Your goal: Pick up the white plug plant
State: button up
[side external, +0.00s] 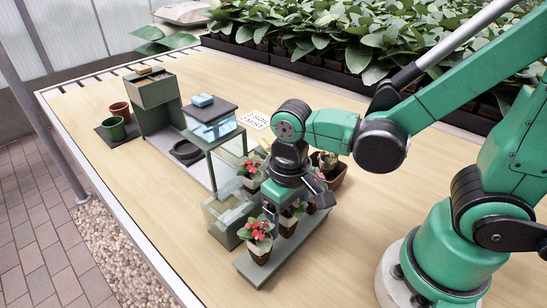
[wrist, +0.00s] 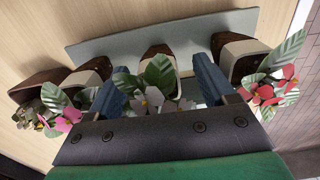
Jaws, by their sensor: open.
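The white-flowered plug plant (wrist: 163,72) stands in a brown pot with a pale collar, in the middle of a grey tray (wrist: 95,47). In the wrist view it lies between the two blue fingers of my gripper (wrist: 161,73), which are apart, one on each side. In the side view my gripper (side external: 283,207) is low over the tray and partly hides the middle pot (side external: 288,226). A red-flowered plant (wrist: 262,88) stands to the right in the wrist view and a pink-flowered one (wrist: 72,110) to the left. I cannot tell whether a finger touches the pot.
In the side view a red-flowered plant (side external: 257,238) stands at the tray's near end. A grey rack with clear bins (side external: 230,210) is close on the left, with another red-flowered plant (side external: 252,168). A larger brown pot (side external: 334,175) is behind.

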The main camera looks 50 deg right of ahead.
jog(key=shift+f, duration=0.55)
jog(key=shift+c, duration=0.3)
grip_shut()
jog(key=shift+r, duration=0.1)
